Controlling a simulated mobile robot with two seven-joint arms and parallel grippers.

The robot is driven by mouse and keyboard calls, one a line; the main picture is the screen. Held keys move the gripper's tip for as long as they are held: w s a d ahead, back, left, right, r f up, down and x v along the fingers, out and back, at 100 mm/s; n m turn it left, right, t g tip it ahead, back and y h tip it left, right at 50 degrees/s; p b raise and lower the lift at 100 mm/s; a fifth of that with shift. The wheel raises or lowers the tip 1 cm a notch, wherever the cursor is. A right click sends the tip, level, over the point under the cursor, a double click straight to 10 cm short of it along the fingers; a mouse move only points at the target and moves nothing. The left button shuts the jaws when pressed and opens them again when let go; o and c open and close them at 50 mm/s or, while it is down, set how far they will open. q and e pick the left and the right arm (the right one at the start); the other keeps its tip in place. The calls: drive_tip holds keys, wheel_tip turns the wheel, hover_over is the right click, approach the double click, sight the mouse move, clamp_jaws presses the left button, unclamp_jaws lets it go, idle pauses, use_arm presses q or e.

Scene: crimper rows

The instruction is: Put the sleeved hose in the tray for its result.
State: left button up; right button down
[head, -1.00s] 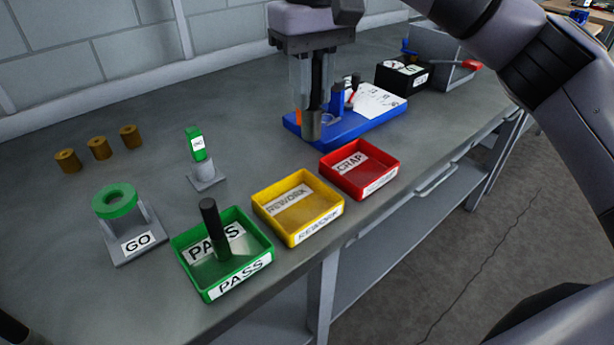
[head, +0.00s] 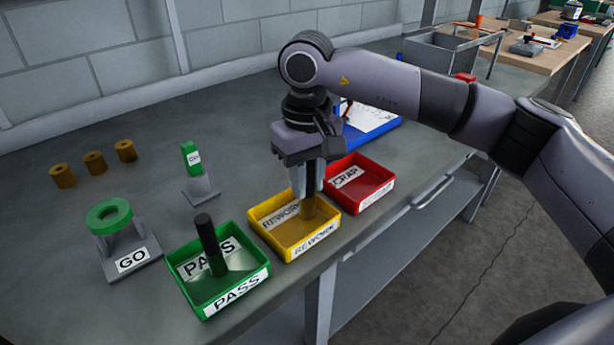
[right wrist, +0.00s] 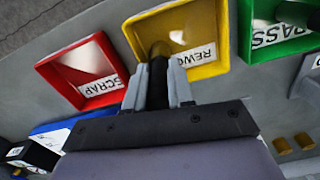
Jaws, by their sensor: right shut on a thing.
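My right gripper (head: 308,186) is shut on the sleeved hose and holds it upright at the yellow REWORK tray (head: 264,246). The green PASS tray (head: 233,308) and the red SCRAP tray (head: 378,194) stand on either side. My left gripper is not in view.
Another black hose (head: 208,243) stands in the green tray. A GO gauge with a green ring (head: 110,214), a small green gauge on a grey stand (head: 192,158) and brass sleeves (head: 94,163) stand further left. A blue base (head: 366,133) lies behind the red tray.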

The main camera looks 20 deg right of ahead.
drive_tip(key=c, duration=1)
unclamp_jaws()
drive_tip(key=shift+f, duration=0.1)
drive_tip(key=shift+r, duration=0.2)
wheel_tip(320, 180, up, 12)
